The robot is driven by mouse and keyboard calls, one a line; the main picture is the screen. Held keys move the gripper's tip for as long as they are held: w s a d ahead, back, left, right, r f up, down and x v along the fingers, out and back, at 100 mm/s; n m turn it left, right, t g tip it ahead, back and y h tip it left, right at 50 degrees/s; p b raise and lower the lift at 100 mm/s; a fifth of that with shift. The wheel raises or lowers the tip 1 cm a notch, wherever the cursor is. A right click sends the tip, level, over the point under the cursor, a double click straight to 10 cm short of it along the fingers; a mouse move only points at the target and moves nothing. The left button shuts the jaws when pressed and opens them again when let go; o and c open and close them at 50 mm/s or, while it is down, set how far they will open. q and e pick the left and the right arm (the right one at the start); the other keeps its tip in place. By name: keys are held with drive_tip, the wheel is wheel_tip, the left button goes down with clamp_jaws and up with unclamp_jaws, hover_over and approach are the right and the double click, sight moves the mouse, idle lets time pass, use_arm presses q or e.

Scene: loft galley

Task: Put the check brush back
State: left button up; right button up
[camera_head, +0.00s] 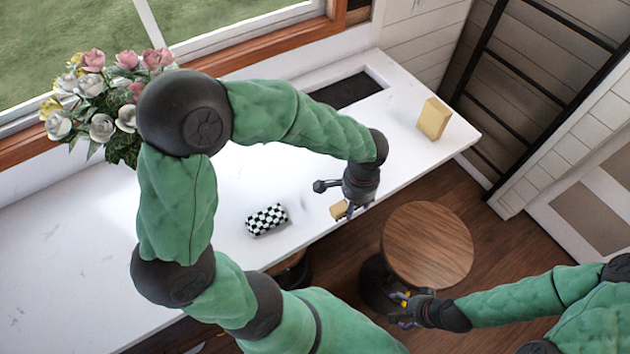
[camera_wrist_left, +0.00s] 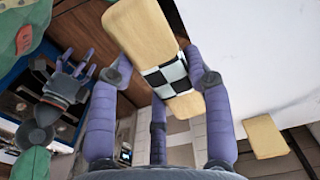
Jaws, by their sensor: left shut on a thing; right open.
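The check brush (camera_wrist_left: 140,35) is a pale wooden block with a black-and-white check band around its middle. My left gripper (camera_wrist_left: 160,85) is shut on it, its fingers around the check band. In the head view, a tan end of the brush (camera_head: 339,210) shows beneath my left gripper (camera_head: 350,203), near the counter's front edge. Whether it touches the counter cannot be told. My right gripper (camera_head: 405,307) is open and empty, low beside the stool; it also shows in the left wrist view (camera_wrist_left: 72,68).
A black-and-white checked block (camera_head: 267,220) lies on the white counter (camera_head: 100,240). A plain tan block (camera_head: 433,118) stands near the counter's right end, by a dark recess (camera_head: 345,90). Flowers (camera_head: 100,100) stand at the back left. A round wooden stool (camera_head: 428,243) is in front.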

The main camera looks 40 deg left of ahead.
use_arm(q)
drive_tip(key=shift+a, duration=0.3)
drive_tip(key=w+a+f+p, duration=0.1)
drive_tip(key=w+a+f, duration=0.35)
drive_tip(key=a, duration=0.25)
hover_over(333, 191)
drive_tip(key=f, duration=0.2)
drive_tip(key=f+p, duration=0.1)
drive_tip(key=f, duration=0.1)
drive_tip(key=shift+s+d, duration=0.25)
drive_tip(key=shift+d, duration=0.15)
drive_tip(key=shift+w+a+f, duration=0.25)
drive_tip(key=shift+a+f, duration=0.15)
drive_tip(key=shift+f, duration=0.15)
wheel_tip(333, 191, down, 2)
drive_tip(key=shift+f+p, duration=0.1)
drive_tip(key=shift+p, duration=0.2)
drive_tip(key=shift+w+f, duration=0.1)
drive_tip(key=shift+f, duration=0.4)
